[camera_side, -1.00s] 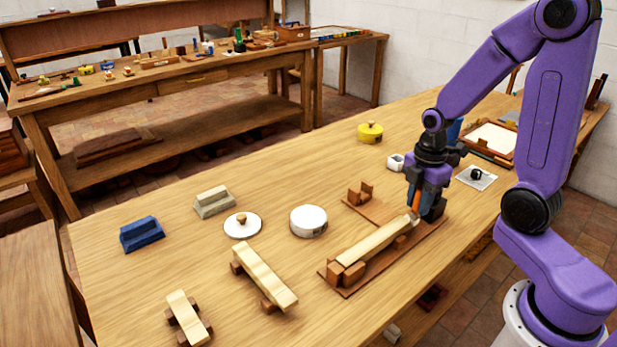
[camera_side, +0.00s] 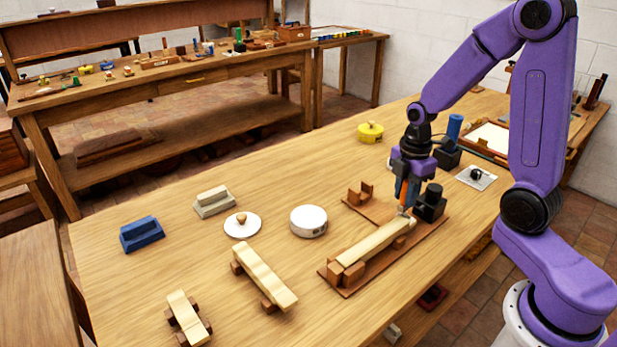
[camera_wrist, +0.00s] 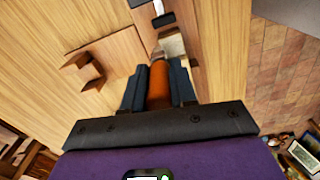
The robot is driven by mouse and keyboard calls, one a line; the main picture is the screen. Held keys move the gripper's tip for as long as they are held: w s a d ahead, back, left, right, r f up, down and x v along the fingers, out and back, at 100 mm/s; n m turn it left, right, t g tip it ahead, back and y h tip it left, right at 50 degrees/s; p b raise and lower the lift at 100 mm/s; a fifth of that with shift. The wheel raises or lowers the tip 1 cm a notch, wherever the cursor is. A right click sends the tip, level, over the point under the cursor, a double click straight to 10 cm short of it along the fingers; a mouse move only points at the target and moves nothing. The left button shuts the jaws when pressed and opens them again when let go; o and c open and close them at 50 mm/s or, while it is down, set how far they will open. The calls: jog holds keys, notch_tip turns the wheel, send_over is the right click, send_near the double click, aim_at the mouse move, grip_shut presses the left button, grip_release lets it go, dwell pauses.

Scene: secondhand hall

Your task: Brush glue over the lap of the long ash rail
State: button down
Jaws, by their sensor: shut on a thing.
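The long ash rail (camera_side: 370,245) lies in a brown wooden cradle (camera_side: 345,290) on the bench, its far end toward my arm. My gripper (camera_side: 407,185) is above that far end, shut on an upright brush with an orange handle (camera_side: 403,190). The handle also shows between the fingers in the wrist view (camera_wrist: 158,85). The brush's lower end is at the rail's far end, over the lap; I cannot tell whether it touches. Any glue on the lap is too small to make out. A black pot-like block (camera_side: 430,204) stands just right of the brush.
A U-shaped brown rest (camera_side: 360,193) stands behind the rail. A white round case (camera_side: 308,221), a lidded disc (camera_side: 242,225), a yellow tin (camera_side: 370,132) and a shorter rail on blocks (camera_side: 263,273) are around.

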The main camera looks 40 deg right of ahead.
jog(key=shift+s, duration=1.9)
notch_tip(320, 180, up, 7)
jog(key=shift+w, duration=0.1)
dwell(0.9)
jog(key=shift+w+d+f, duration=0.1)
jog(key=shift+w+f, duration=0.4)
jog(key=shift+w, duration=0.35)
